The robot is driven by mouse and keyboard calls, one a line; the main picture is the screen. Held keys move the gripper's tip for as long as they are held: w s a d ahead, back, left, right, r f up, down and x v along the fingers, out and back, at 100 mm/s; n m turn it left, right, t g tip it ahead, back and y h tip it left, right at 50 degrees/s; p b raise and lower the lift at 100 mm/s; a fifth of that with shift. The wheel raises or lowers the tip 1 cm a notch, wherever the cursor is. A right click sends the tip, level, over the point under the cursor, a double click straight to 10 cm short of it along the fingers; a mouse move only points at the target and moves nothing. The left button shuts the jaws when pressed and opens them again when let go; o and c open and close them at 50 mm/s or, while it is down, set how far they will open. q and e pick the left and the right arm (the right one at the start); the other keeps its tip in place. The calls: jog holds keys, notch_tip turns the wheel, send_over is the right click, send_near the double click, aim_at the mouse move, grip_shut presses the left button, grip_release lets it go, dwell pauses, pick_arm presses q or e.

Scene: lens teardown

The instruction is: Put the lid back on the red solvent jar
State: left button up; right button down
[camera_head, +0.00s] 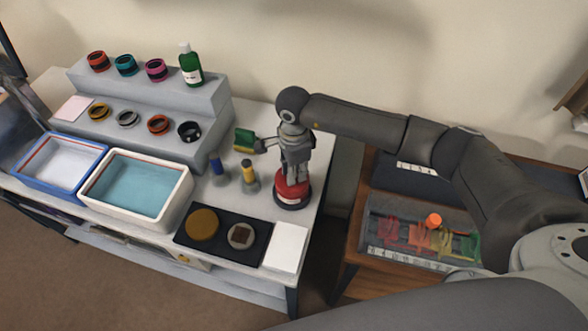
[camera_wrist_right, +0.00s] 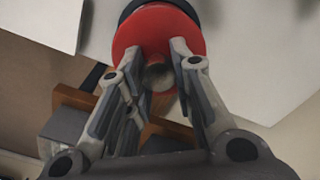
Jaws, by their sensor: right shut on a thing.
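The red solvent jar (camera_head: 291,203) stands near the right end of the white table, with a dark base and a pale label. My right gripper (camera_head: 295,174) points down directly above it. In the right wrist view, the gripper (camera_wrist_right: 160,72) is shut on the grey knob of a red round lid (camera_wrist_right: 150,30). A dark rim shows beyond the lid's far edge. The lid is over the jar, but I cannot tell whether it touches the rim or is slightly above it. The fingers hide part of the jar top. My left gripper is not in view.
A green and yellow block (camera_head: 244,140) and two small bottles (camera_head: 249,178) stand left of the jar. A black tray (camera_head: 219,252) and a white sheet (camera_head: 286,247) lie in front. A stepped grey stand (camera_head: 215,120) is farther left. A wooden table (camera_head: 355,258) is to the right.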

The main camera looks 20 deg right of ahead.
jog(key=shift+f+b, duration=0.1)
jog(key=shift+b, duration=0.25)
dwell(0.3)
jog(key=c, duration=1.2)
grip_release()
jog(key=o, duration=0.5)
jog(key=shift+r+p, duration=1.7)
jog(key=shift+r, duration=1.85)
